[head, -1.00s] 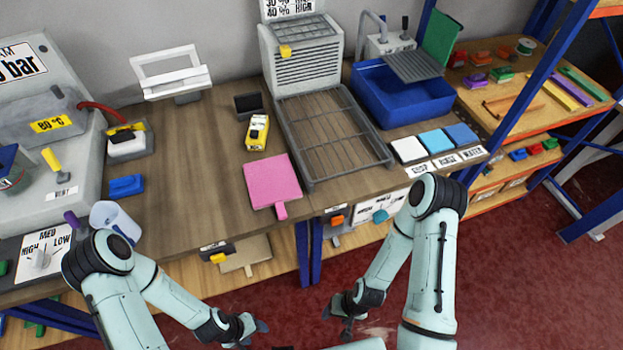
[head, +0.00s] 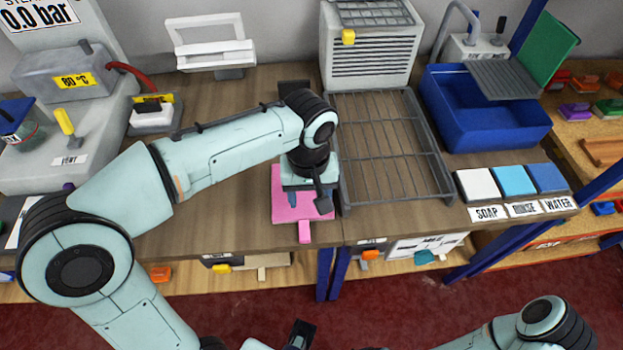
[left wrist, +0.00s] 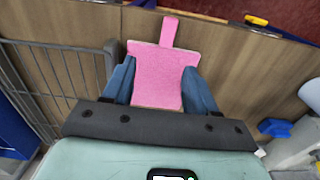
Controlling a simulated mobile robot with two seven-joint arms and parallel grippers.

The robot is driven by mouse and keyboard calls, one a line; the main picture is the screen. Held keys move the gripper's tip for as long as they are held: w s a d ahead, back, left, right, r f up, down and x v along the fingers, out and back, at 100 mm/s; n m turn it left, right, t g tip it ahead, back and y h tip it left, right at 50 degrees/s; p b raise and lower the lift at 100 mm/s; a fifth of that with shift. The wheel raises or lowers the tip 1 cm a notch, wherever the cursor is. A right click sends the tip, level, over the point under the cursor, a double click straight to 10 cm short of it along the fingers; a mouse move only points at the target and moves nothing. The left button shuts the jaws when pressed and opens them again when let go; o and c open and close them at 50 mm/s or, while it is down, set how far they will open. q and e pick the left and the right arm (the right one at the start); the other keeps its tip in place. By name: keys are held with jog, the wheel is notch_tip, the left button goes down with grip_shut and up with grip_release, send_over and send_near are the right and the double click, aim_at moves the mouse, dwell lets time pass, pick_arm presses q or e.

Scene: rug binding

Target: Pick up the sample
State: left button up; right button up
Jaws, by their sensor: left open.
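The sample, a flat pink square with a pull tab (head: 304,232), lies on the wooden bench, left of the wire rack. My left gripper (head: 308,203) reaches over it from above, pointing down, and hides part of the square. In the left wrist view the pink sample (left wrist: 160,75) shows between the two blue fingers of the left gripper (left wrist: 160,88). The fingers are apart with nothing clamped; whether they touch the sample I cannot tell.
The wire rack (head: 392,150) stands close to the right of the sample. Beyond it are a blue basin (head: 480,125) and soap, rinse and water pads (head: 513,182). A white frame (head: 212,50) stands behind. The bench's front edge lies just below the tab.

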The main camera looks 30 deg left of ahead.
pick_arm(q)
jog(key=b, duration=0.1)
send_over(304, 226)
jog(key=d, duration=0.1)
jog(key=f, duration=0.6)
jog(key=shift+s+f, duration=0.25)
jog(key=shift+f, duration=0.1)
jog(key=shift+w+a+f+b, duration=0.1)
jog(key=shift+a+f, duration=0.05)
jog(key=shift+f, duration=0.85)
jog(key=shift+w+a+f+b, duration=0.1)
jog(key=shift+a+f+b, duration=0.1)
jog(key=shift+f, duration=0.85)
jog(key=shift+a+f+b, duration=0.1)
jog(key=shift+a+f, duration=0.05)
jog(key=shift+f, duration=0.85)
pick_arm(e)
jog(key=shift+s+f, duration=0.65)
jog(key=shift+f, duration=0.3)
pick_arm(q)
jog(key=shift+c, duration=0.3)
grip_shut()
jog(key=shift+r, duration=0.15)
